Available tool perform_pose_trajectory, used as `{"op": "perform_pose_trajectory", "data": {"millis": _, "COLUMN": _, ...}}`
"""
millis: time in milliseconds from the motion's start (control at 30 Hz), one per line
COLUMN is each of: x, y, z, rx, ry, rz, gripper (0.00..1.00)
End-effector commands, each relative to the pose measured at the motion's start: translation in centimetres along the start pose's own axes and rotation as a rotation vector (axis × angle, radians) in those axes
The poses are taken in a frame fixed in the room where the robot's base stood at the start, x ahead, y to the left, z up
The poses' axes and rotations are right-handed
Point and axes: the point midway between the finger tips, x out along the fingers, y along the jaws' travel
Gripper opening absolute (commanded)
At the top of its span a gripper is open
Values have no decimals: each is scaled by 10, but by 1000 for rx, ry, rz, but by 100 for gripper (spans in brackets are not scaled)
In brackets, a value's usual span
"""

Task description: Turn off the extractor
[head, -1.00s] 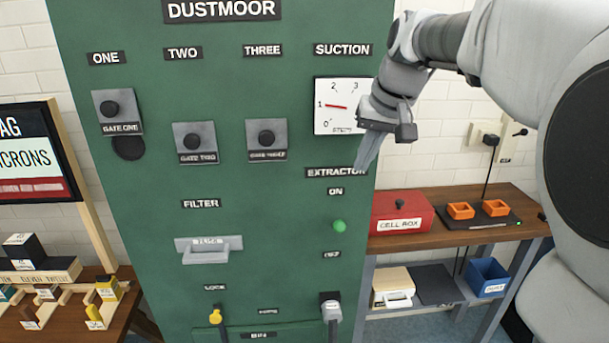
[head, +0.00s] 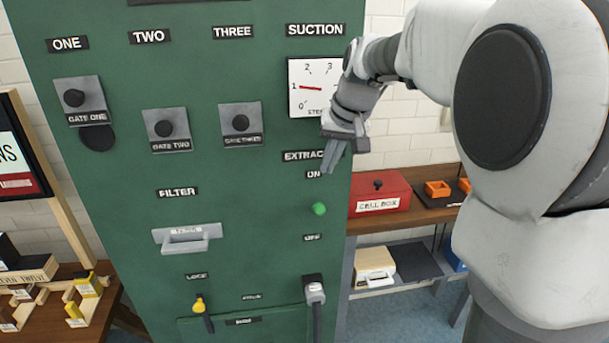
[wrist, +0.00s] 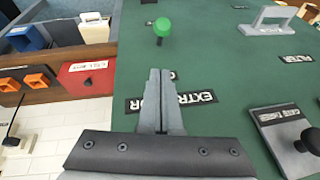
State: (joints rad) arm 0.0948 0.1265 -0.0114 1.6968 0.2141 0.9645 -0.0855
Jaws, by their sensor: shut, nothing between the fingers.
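The green ball-ended extractor lever (head: 319,208) sits on the green panel (head: 250,265), between the ON label (head: 314,174) above and the OFF label (head: 312,237) below. It also shows in the wrist view (wrist: 163,28), beyond my fingertips. My gripper (head: 329,170) is shut and empty, in front of the EXTRACTOR label (head: 302,156), above the lever and apart from it. In the wrist view my gripper (wrist: 160,72) shows two closed fingers pointing toward the lever. The suction gauge (head: 309,88) has its needle near 1 and is partly hidden by my arm.
Three gate knobs (head: 74,98) (head: 166,129) (head: 240,123) and a filter handle (head: 186,238) stick out on the left. A yellow lock key (head: 199,305) and a grey plug (head: 314,290) are lower down.

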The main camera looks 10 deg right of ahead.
Motion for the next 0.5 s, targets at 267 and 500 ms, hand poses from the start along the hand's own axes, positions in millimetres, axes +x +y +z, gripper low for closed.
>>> {"op": "perform_pose_trajectory", "data": {"millis": 267, "x": 45, "y": 0, "z": 15, "rx": -1, "ry": -2, "rz": -1, "gripper": 0}}
{"op": "perform_pose_trajectory", "data": {"millis": 500, "x": 57, "y": 0, "z": 27, "rx": -1, "ry": 0, "rz": -1, "gripper": 0}}
